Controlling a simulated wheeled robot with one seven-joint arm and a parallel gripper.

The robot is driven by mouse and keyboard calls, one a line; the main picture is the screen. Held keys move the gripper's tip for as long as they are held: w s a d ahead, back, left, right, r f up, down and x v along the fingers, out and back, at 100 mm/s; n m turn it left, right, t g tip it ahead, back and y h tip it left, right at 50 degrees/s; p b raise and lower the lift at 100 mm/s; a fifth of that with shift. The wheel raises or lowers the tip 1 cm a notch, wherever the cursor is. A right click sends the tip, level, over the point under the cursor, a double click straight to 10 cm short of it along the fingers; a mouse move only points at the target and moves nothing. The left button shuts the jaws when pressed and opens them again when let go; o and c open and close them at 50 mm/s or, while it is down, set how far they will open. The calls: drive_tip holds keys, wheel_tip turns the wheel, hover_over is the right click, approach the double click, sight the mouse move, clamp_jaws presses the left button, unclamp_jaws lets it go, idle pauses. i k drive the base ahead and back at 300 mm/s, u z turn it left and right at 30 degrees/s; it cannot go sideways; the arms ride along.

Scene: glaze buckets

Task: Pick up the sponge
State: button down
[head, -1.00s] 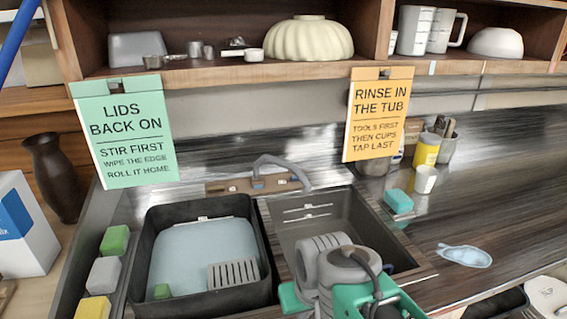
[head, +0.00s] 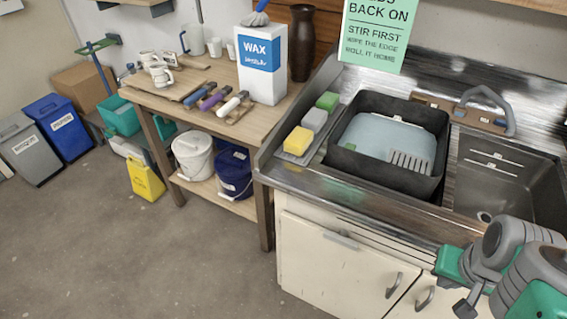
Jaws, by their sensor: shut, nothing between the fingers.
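Three sponge-like blocks lie in a row on a narrow tray (head: 288,157) left of the sink: a yellow block (head: 299,141), a grey block (head: 314,119) and a green block (head: 328,101). A small green piece (head: 350,147) shows at the near left edge inside the black tub. I cannot tell which of these the task's sponge is. My grey and teal arm links show at the lower right, over the cabinet front and apart from the blocks. My gripper's fingers do not show.
The black tub (head: 341,110) of pale water holds a grey grate (head: 408,162). A steel basin (head: 512,185) with a tap (head: 490,97) stands to its right. A wooden bench (head: 233,133) carries a wax box (head: 263,62). The floor (head: 180,270) at front left is clear.

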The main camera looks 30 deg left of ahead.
sight(296, 143)
drive_tip(key=z, duration=0.05)
drive_tip(key=k, duration=0.55)
drive_tip(key=u, duration=1.05)
drive_tip(key=i, duration=0.95)
